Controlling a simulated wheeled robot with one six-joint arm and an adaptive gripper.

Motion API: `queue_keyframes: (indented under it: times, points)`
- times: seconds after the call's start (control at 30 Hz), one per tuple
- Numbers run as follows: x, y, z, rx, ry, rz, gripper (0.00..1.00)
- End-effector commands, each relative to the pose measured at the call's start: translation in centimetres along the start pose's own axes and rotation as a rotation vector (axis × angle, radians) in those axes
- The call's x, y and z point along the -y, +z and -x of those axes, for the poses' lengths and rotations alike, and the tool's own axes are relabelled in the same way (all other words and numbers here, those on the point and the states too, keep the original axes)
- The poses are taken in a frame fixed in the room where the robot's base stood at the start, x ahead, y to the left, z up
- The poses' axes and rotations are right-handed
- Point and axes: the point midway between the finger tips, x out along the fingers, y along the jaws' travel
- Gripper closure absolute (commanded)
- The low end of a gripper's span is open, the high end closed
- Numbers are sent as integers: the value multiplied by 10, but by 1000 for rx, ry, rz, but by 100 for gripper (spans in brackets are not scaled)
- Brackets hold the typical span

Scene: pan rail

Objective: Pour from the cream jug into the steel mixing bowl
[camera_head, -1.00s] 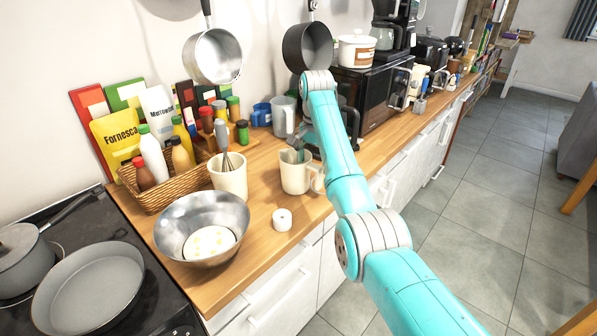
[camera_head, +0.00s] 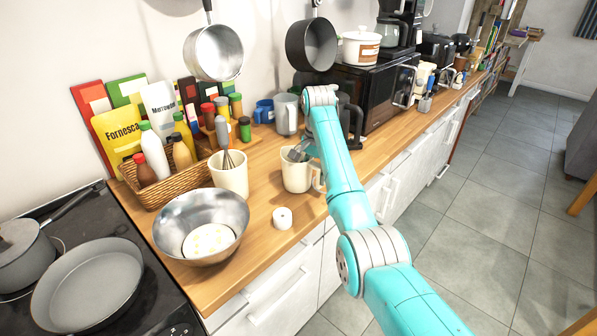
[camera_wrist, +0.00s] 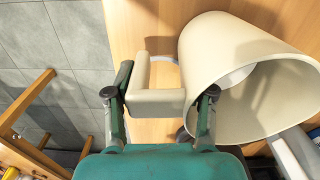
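The cream jug (camera_head: 296,178) stands upright on the wooden counter, right of the whisk crock. In the wrist view the jug (camera_wrist: 245,60) fills the right side, its mouth facing the lower right. Its squared handle (camera_wrist: 157,98) lies between the two fingers of my gripper (camera_wrist: 165,98). The fingers are apart; the left one is close to the handle's outer side, and a gap shows at the right one. In the head view my gripper (camera_head: 299,154) is at the jug, partly hidden by my arm. The steel mixing bowl (camera_head: 176,222) sits at the counter's left end, with a pale yellow-spotted round in it.
A cream crock with a whisk (camera_head: 231,178) stands between bowl and jug. A small white roll (camera_head: 282,218) lies near the front edge. A wicker basket (camera_head: 170,185) with bottles is behind the bowl. Grey mug (camera_head: 286,114) and black microwave (camera_head: 372,95) stand behind the jug.

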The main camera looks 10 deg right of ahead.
Motion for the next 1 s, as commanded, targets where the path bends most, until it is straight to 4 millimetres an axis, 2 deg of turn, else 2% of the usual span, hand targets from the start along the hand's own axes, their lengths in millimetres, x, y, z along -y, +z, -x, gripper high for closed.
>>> queue_keyframes:
  times: [0.03, 0.13, 0.17, 0.47, 0.5, 0.6, 1.0]
  points:
    - [0, 0, 0, 0, 0, 0, 71]
    - [0, 0, 0, 0, 0, 0, 96]
    - [0, 0, 0, 0, 0, 0, 100]
    - [0, 0, 0, 0, -1, 0, 100]
    - [0, 0, 0, 0, -1, 0, 44]
    - [0, 0, 0, 0, -1, 0, 19]
    - [0, -1, 2, 1, 0, 0, 17]
